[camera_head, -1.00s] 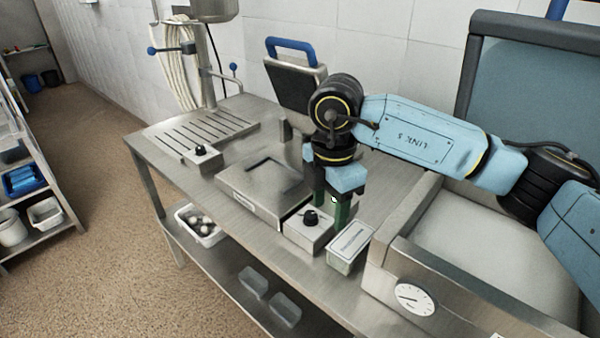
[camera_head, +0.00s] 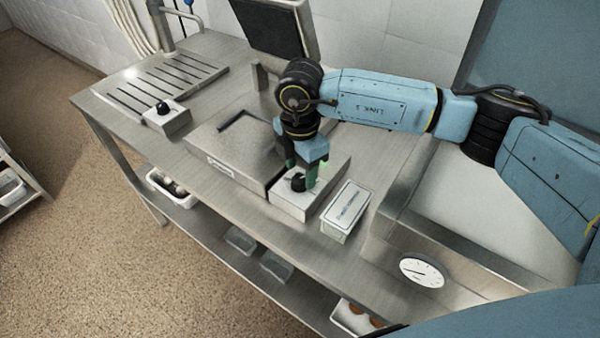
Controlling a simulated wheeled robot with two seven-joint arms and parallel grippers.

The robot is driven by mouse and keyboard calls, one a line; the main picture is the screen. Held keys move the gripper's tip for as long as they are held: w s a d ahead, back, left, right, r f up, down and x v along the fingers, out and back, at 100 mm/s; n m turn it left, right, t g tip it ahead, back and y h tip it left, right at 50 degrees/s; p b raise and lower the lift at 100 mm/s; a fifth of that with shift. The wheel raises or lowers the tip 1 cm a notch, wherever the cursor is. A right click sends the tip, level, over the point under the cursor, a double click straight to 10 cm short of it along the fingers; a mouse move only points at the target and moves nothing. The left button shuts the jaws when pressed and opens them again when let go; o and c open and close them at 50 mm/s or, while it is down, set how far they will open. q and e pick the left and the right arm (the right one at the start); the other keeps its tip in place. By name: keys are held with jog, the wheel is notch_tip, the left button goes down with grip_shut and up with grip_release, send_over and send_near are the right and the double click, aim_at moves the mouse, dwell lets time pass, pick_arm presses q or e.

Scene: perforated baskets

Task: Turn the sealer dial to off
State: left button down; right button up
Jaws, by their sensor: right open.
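The sealer (camera_head: 225,150) is a flat metal unit on the steel table, with a raised dark lid (camera_head: 268,28) behind it. A pale box (camera_head: 290,203) at its right side carries a black dial (camera_head: 298,183) on top. My right gripper (camera_head: 301,172) points down over this box with its green fingers open. The fingers are just behind and above the dial, one toward each side; I cannot tell whether they touch it. The dial's pointer and markings are too small to read. My left gripper is out of view.
A second box with a black knob (camera_head: 162,107) stands left, by a slotted drain plate (camera_head: 150,85). A white labelled block (camera_head: 345,212) stands close right of the dial box. A basin with a round gauge (camera_head: 421,272) is farther right. Bins (camera_head: 172,188) sit on the lower shelf.

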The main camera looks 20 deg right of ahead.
aim_at(299, 182)
jog(key=shift+f, duration=0.65)
jog(key=shift+w+f, duration=0.1)
jog(key=shift+f, duration=0.45)
jog(key=shift+c, duration=0.5)
jog(key=c, duration=0.9)
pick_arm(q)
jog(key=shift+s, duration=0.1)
